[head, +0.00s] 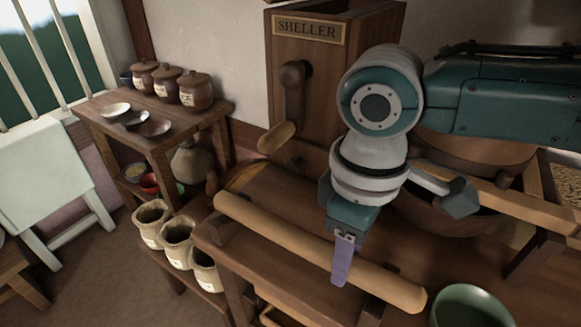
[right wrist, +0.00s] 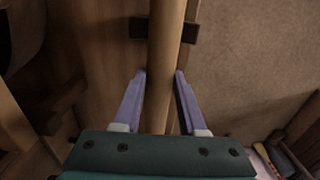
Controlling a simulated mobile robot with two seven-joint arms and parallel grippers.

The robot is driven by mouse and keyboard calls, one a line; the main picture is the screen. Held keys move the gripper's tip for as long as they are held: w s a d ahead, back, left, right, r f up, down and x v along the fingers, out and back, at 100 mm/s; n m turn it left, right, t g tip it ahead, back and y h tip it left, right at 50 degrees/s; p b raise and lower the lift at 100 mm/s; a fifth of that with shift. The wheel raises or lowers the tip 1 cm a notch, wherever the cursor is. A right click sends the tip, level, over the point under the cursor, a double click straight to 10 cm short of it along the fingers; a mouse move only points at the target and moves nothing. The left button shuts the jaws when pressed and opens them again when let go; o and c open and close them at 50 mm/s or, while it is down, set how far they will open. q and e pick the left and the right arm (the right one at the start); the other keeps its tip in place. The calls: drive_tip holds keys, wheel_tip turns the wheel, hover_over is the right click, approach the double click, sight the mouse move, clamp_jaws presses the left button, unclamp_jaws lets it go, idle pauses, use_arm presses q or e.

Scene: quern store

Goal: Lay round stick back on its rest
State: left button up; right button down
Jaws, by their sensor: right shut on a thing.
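The round stick (head: 285,234) is a long pale wooden rod. It lies slantwise along the front edge of the wooden bench in the head view. My right gripper (head: 342,262) points down over its middle-right part and is shut on it. In the right wrist view the stick (right wrist: 167,45) runs between the two purple fingers (right wrist: 160,100). A dark bracket (right wrist: 139,28) shows on both sides of the stick there, likely part of the rest. I cannot tell whether the stick touches it. My left gripper is not in view.
A wooden sheller (head: 318,90) with a crank stands behind. A green bowl (head: 468,305) sits at the stick's right end. A shelf (head: 160,118) with jars and dishes stands left, and several sacks (head: 176,240) sit below.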

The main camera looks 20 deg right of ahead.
drive_tip(key=shift+f, duration=0.4)
drive_tip(key=shift+c, duration=1.9)
unclamp_jaws()
